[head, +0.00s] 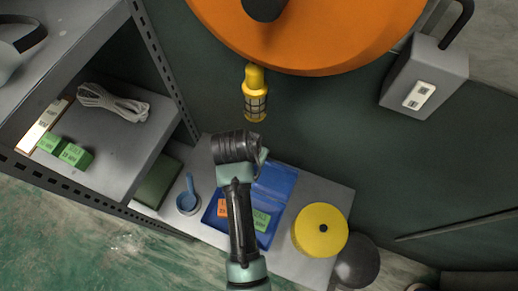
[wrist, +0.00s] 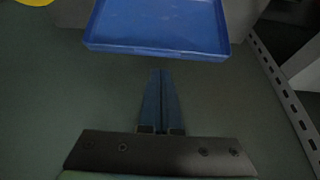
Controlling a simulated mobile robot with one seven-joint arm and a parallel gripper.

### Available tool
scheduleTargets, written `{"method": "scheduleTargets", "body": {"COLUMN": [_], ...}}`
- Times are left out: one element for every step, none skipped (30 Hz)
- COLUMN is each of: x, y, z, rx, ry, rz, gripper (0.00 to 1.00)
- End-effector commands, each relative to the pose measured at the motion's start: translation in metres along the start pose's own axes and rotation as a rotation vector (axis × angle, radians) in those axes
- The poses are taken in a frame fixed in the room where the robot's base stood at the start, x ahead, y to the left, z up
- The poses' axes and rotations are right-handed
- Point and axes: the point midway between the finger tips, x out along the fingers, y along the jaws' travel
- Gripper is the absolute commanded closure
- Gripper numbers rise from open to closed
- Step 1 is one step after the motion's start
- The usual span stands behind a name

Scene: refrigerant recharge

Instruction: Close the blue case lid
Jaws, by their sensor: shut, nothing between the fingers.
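The blue case (head: 266,238) lies open on a grey shelf top. Its lid (head: 275,182) is raised on the far side, and my arm hides part of both. An orange block (head: 224,208) and a green block (head: 261,220) are in the case. In the wrist view, a blue panel that looks like the lid (wrist: 158,28) fills the top middle. My gripper (wrist: 160,72) is shut and empty, its tips just below the panel's edge in the picture. I cannot tell whether they touch it. In the head view my arm hides the fingers.
A yellow round container (head: 320,230) stands right of the case, and a blue scoop-like tool (head: 188,195) left of it. A yellow caged lamp (head: 255,95) hangs beyond. A metal rack (head: 110,130) with green boxes (head: 75,155) is at left.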

Motion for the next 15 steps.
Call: {"method": "scheduleTargets", "body": {"x": [0.008, 0.013, 0.019, 0.023, 0.026, 0.031, 0.034, 0.037, 0.040, 0.042, 0.044, 0.046, 0.047, 0.048, 0.049], "y": [0.000, 0.000, 0.000, 0.000, 0.001, 0.000, 0.000, 0.000, 0.000, 0.000, 0.000, 0.000, 0.000, 0.000, 0.000], "z": [0.000, 0.000, 0.000, 0.000, 0.000, -0.001, 0.000, 0.000, 0.000, -0.001, -0.001, -0.001, -0.001, -0.001, -0.001], "rx": [-0.001, -0.001, -0.001, -0.001, 0.000, -0.001, -0.001, -0.001, -0.001, 0.000, 0.000, 0.000, 0.000, 0.000, 0.000], "ry": [-0.002, -0.003, -0.002, -0.001, -0.001, 0.000, 0.000, -0.001, 0.000, 0.001, 0.000, 0.000, 0.000, 0.001, 0.001], "rz": [0.002, 0.003, 0.002, 0.002, 0.002, 0.002, 0.001, 0.001, 0.001, 0.000, 0.000, 0.000, 0.000, 0.000, -0.001], "gripper": [1.00, 1.00, 1.00, 1.00, 1.00, 1.00, 1.00, 1.00, 1.00, 1.00, 1.00, 1.00, 1.00, 1.00, 1.00]}}
